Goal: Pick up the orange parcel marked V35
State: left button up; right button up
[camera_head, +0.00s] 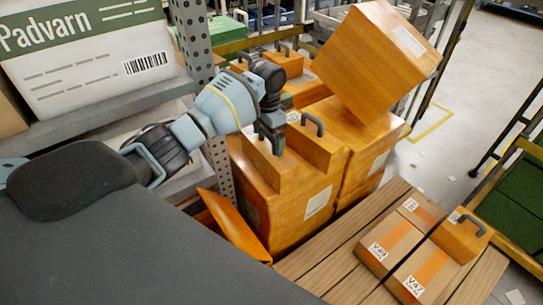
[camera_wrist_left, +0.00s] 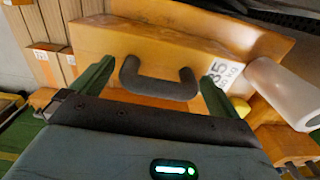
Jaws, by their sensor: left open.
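The orange parcel (camera_wrist_left: 150,45) has a dark arched handle (camera_wrist_left: 158,80) and a white label (camera_wrist_left: 222,72). The label shows "35" and "kg", with its first character cut off. My left gripper (camera_wrist_left: 152,78) is open, with a green finger on either side of the handle; whether they touch it I cannot tell. In the head view my left gripper (camera_head: 270,138) is low over a small orange parcel (camera_head: 272,168) on larger orange boxes, hiding part of its top. No V35 label is readable there. My right gripper is not in view.
A similar handled parcel (camera_head: 322,150) stands close to its right. A big orange box (camera_head: 372,62) sits tilted behind. Brown cartons (camera_head: 398,245) marked V49 and V47 lie on a slatted wooden surface (camera_head: 325,262). A perforated rack post (camera_head: 192,45) stands near my left arm.

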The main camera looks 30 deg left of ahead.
pick_arm(q)
jog(key=shift+f, duration=0.1)
jog(key=c, duration=1.6)
jog(key=shift+o, duration=0.2)
